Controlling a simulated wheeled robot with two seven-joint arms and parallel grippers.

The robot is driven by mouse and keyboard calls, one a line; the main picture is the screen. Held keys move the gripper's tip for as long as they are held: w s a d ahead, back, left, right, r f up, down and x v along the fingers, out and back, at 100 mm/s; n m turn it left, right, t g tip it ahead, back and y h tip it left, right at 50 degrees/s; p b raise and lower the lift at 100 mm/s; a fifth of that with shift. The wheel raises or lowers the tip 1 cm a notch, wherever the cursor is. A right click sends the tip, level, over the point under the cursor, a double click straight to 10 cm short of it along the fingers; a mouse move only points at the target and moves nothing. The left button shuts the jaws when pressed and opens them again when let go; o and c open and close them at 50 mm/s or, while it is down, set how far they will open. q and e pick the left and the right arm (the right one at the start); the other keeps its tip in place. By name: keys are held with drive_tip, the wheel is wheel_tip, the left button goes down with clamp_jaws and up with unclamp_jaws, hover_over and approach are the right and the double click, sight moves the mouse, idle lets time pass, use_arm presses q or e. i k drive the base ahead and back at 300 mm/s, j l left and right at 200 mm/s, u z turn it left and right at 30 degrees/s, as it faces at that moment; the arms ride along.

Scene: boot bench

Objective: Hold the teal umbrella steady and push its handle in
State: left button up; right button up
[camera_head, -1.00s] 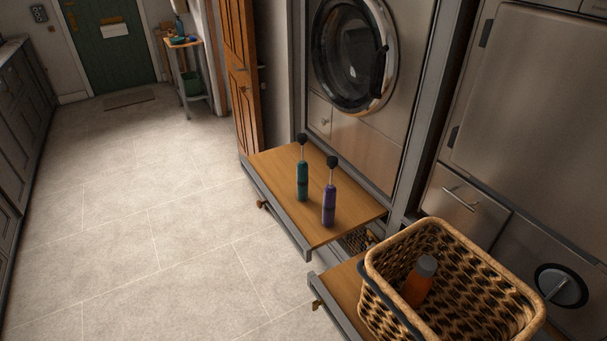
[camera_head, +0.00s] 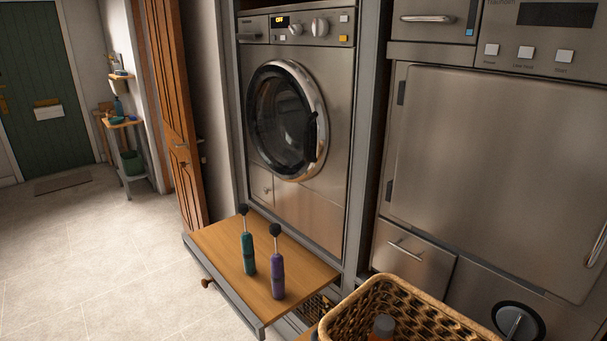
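The teal umbrella (camera_head: 248,254) stands upright on the wooden pull-out shelf (camera_head: 215,238) below the washing machine. Its thin shaft is extended and topped by a dark round handle (camera_head: 242,209). A purple umbrella (camera_head: 277,277) of the same form, also with its shaft extended, stands upright just to its right and nearer me. The two bodies stand close together. Neither of my grippers is in view.
A washing machine (camera_head: 290,120) rises behind the shelf. An open wooden door (camera_head: 175,120) is at the left. The tiled floor (camera_head: 120,270) left of the shelf is clear.

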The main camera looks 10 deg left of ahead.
sight(243, 209)
drive_tip(key=i+j+z, duration=0.15)
drive_tip(key=j+z, duration=0.35)
drive_tip(key=i+j+z, duration=0.15)
drive_tip(key=j+z, duration=0.15)
drive_tip(key=z, duration=0.2)
drive_tip(key=j+z, duration=0.45)
